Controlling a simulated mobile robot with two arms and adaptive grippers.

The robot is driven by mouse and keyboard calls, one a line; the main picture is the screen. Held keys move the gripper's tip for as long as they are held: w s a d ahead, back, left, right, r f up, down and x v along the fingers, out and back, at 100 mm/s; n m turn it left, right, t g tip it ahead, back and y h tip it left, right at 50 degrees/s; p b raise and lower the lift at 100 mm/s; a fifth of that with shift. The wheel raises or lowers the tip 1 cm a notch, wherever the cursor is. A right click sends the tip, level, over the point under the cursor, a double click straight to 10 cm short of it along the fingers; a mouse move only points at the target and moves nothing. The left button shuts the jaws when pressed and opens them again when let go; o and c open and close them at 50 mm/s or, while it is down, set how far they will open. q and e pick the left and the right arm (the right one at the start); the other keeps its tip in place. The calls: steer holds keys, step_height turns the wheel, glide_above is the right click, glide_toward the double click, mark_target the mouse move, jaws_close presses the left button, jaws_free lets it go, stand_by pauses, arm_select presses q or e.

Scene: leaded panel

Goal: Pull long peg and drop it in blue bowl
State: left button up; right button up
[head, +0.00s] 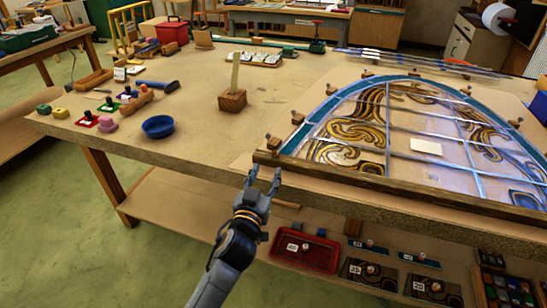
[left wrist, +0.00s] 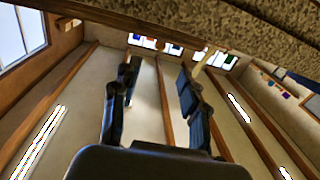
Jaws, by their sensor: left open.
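The long peg (head: 235,72) is a pale thin stick standing upright in a small wooden block (head: 232,100) on the workbench. The blue bowl (head: 158,127) sits to its left near the bench's front edge, and looks empty. My left gripper (head: 264,173) is open and empty, in front of the bench edge, to the right of the bowl and nearer than the peg block. The left wrist view shows its two fingers (left wrist: 159,76) apart with nothing between them. A pale stick beyond the right finger there may be the peg; I cannot tell. My right gripper is not in view.
The leaded panel (head: 388,125) fills the bench's right side, behind a wooden bar (head: 370,182). Small coloured blocks and a blue-handled tool (head: 158,85) lie left. A red tray (head: 305,250) stands on the shelf below. Bench around the peg block is clear.

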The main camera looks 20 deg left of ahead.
mark_target(274, 154)
arm_select(q)
steer(key=w, duration=0.9)
steer(key=shift+a+p, duration=0.15)
steer(key=shift+p, duration=0.15)
steer(key=shift+w, duration=0.55)
jaws_close()
steer(key=c, duration=0.8)
jaws_free()
steer(key=shift+c, duration=0.2)
jaws_close()
